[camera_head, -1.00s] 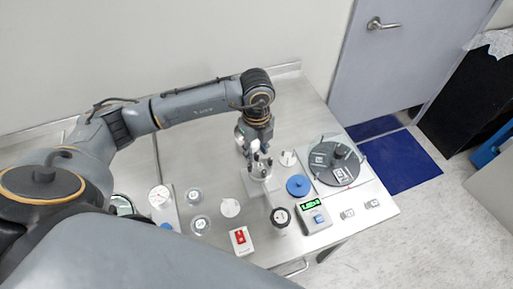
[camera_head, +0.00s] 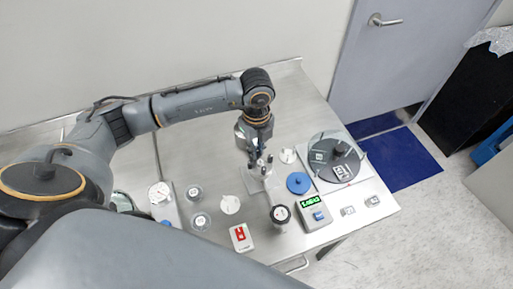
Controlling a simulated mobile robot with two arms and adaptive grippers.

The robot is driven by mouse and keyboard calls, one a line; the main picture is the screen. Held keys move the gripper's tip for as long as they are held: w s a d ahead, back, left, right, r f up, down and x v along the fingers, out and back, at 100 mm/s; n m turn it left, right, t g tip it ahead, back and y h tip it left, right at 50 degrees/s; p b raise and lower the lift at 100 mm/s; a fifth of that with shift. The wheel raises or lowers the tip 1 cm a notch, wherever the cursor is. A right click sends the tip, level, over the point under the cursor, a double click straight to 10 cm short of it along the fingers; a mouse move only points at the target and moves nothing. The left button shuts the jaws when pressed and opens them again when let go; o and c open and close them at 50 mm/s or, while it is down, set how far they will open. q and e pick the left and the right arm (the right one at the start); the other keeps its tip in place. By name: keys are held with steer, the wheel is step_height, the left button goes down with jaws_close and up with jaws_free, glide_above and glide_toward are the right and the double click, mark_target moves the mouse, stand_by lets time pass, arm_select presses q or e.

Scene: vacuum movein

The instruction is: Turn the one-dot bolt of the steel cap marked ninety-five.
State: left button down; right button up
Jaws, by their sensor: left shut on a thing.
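My left gripper (camera_head: 260,166) points down over a square metal plate (camera_head: 254,181) near the middle of the bench. It is shut on a small metal part, mostly hidden by the fingers. I cannot tell whether this is the one-dot bolt. Two round silvery pieces with pale marked tops, one at the back (camera_head: 194,192) and one nearer the front (camera_head: 200,221), stand left of the plate. Their marks are too small to read, so I cannot tell which is ninety-five. My right gripper is not in view.
A dark round device (camera_head: 334,160) stands at the right. The back of the bench is clear.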

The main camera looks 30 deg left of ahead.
arm_select(q)
steer(key=m+b, duration=0.5)
steer(key=shift+f, duration=0.25)
steer(key=m+b, duration=0.3)
steer(key=m, duration=0.1)
steer(key=shift+r+b, duration=0.1)
steer(key=shift+b, duration=0.25)
steer(key=shift+r+m+b, duration=0.15)
steer(key=shift+m+b, duration=0.4)
steer(key=shift+m, duration=0.15)
steer(key=c, duration=1.4)
jaws_free()
steer(key=shift+o, duration=0.2)
